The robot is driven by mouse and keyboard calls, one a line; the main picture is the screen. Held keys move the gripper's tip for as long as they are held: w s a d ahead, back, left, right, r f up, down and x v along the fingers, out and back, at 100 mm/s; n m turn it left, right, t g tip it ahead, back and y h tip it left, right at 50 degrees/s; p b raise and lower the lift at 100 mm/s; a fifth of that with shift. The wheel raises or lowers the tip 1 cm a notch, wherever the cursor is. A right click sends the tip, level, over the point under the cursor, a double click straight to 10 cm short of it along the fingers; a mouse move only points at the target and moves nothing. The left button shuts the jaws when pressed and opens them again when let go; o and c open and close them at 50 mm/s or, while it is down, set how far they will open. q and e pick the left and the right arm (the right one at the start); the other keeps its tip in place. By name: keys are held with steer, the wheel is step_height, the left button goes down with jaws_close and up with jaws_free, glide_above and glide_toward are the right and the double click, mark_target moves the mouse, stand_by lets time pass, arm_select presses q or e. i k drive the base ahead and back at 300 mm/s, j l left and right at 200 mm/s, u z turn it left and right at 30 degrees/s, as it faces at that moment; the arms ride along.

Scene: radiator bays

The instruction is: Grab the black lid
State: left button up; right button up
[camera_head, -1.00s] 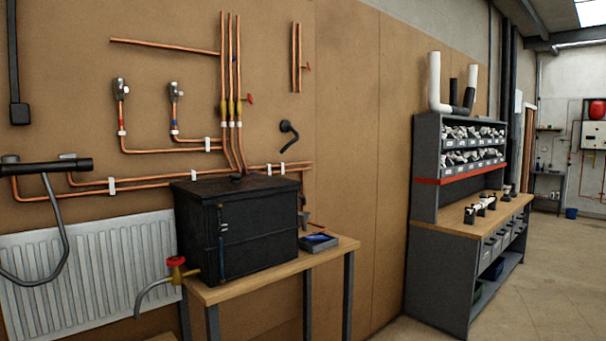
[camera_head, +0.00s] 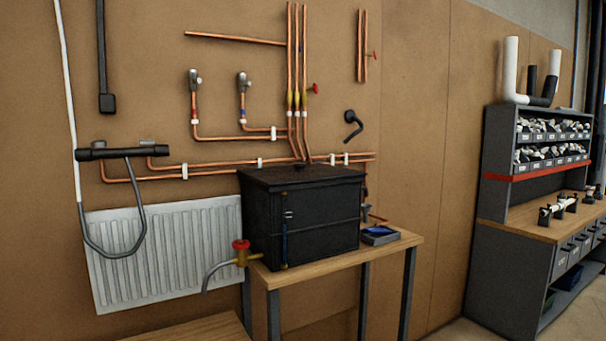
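The black lid (camera_head: 300,177) lies flat on top of a black box-shaped tank (camera_head: 318,235). The tank stands on a wooden-topped table (camera_head: 380,254) against the brown panel wall. A small dark fitting sits on the lid near its back edge, close to the copper pipes. Neither of my grippers shows in the head view.
A tap with a red handle (camera_head: 240,250) sticks out from the tank's lower left. A small tray with blue contents (camera_head: 380,235) lies on the table right of the tank. A white radiator (camera_head: 170,250) hangs at left. A workbench (camera_head: 540,225) stands at right.

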mark_target(300, 172)
steer(key=i+l+u, duration=0.3)
steer(key=l+u, duration=0.3)
steer(key=i+l+u, duration=0.25)
steer(key=k, duration=0.1)
